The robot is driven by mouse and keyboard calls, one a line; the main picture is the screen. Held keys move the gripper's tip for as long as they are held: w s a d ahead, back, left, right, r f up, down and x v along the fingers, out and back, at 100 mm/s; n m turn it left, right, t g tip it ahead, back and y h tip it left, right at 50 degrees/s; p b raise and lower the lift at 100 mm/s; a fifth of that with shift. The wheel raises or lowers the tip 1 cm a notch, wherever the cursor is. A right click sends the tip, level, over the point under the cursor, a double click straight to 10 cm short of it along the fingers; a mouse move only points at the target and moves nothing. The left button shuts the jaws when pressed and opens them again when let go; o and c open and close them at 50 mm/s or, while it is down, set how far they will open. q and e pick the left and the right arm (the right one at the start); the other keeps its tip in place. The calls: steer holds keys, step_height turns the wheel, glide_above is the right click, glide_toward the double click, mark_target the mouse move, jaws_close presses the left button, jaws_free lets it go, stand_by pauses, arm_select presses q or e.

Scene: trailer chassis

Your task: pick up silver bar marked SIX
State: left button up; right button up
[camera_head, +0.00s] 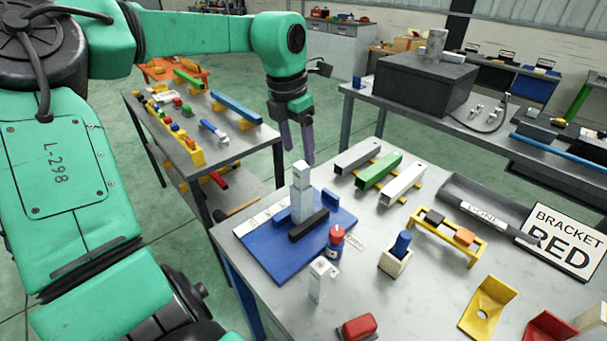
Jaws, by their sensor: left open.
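A tall silver bar (302,195) stands upright on a blue board (265,250) on the near table. A shorter silver block (321,281) stands at the front of the same table, beside the board. I cannot read the marking SIX on either one. My left gripper (296,139) hangs fingers down above and slightly left of the tall bar's top. It is open with nothing between its fingers, and appears apart from the bar. My right gripper is not in view.
A black block (309,225) and a red-capped blue bottle (336,241) are close to the tall bar. Grey, green and white tubes (403,184) lie behind on yellow supports. A wooden holder (396,261) with a blue peg stands to the right.

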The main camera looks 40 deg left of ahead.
mark_target(301, 165)
arm_select(q)
steer(key=f, duration=0.1)
steer(key=f+p, duration=0.1)
steer(key=f, duration=0.1)
steer(key=w+f+p, duration=0.1)
steer(key=f, duration=0.1)
steer(key=shift+f, duration=0.55)
steer(key=shift+w+a, duration=0.1)
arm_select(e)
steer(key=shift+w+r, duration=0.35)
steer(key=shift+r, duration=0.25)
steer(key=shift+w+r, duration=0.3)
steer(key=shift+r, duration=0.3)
arm_select(q)
steer(key=c, duration=1)
jaws_close()
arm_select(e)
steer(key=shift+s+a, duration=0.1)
